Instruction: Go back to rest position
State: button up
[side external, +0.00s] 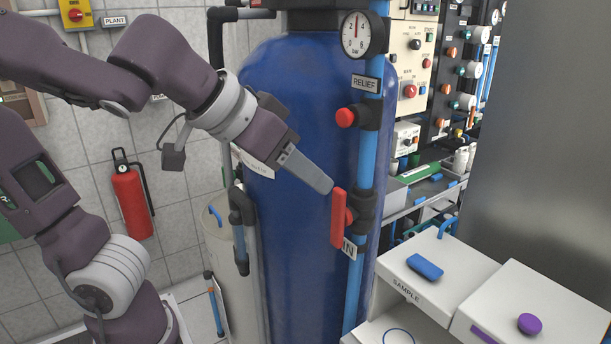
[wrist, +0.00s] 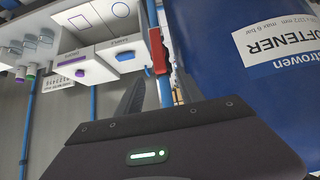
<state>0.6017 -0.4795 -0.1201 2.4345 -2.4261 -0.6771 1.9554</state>
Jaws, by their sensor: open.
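My gripper (side external: 322,183) is in front of the blue tank, its fingertips just up and left of a red lever handle (side external: 338,218) on the blue vertical pipe (side external: 367,150). The lever hangs upright, along the pipe. I see a small gap between the fingertips and the lever, and nothing held. In the wrist view, which is turned upside down, my gripper (wrist: 156,92) shows beyond its dark body, and the red lever (wrist: 158,52) lies beyond the fingers. One finger mostly hides the other in the side view.
The blue softener tank (side external: 290,90) stands right behind my gripper. A pressure gauge (side external: 362,34) and a red knob (side external: 345,117) are higher on the pipe. White drawers (side external: 440,265) stand at lower right, with a blue block (side external: 425,266) and a purple knob (side external: 530,323). A fire extinguisher (side external: 132,202) hangs at left.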

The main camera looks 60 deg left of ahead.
jog(key=d+r+m+t+h, duration=0.35)
jog(key=d+r+h, duration=0.25)
jog(key=d+r, duration=0.55)
jog(key=s+a+f+n+g+y, duration=0.1)
jog(key=s+a+f+g+y, duration=0.2)
jog(key=s+a+f, duration=0.3)
jog(key=s+a+f+n+g+y, duration=0.2)
jog(key=s+a+f, duration=0.4)
jog(key=f, duration=0.6)
jog(key=shift+s+a+f+g+y, duration=0.15)
jog(key=shift+a+g+y, duration=0.5)
jog(key=shift+g, duration=0.3)
jog(key=shift+n, duration=0.25)
